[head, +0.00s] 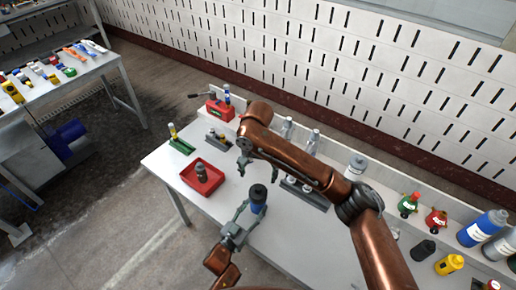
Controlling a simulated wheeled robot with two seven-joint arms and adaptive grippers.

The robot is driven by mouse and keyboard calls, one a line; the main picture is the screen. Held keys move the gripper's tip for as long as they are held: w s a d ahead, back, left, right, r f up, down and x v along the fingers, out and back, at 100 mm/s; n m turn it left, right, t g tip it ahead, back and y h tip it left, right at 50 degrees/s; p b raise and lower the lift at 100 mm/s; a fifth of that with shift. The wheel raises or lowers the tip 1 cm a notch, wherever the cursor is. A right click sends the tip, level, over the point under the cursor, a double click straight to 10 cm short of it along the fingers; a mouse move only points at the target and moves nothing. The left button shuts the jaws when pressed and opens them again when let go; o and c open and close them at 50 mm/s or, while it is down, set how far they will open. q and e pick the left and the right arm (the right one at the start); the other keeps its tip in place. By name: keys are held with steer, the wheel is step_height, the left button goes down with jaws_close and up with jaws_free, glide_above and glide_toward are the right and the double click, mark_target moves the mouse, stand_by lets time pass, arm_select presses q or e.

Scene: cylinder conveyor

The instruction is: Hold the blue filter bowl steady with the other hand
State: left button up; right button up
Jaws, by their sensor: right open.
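The blue filter bowl (257,208) with a dark top stands on the white table, near the middle of the head view. My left gripper (246,216) reaches up to it from below, with its fingers at the bowl's near-left side. I cannot tell whether they are closed on it or only beside it. My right gripper (243,167) is open, above and a little left of the bowl in the picture, with nothing seen between its fingers. My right forearm crosses the table and hides part of it.
A red tray (216,184) with a dark part in it lies left of the bowl. A green holder (181,146) and a red box (220,109) stand farther back. Several bottles and jars, including a yellow jar (449,264), stand at the right. The near-left tabletop is clear.

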arm_select(q)
steer(key=o, duration=1.4)
steer(key=shift+c, duration=0.2)
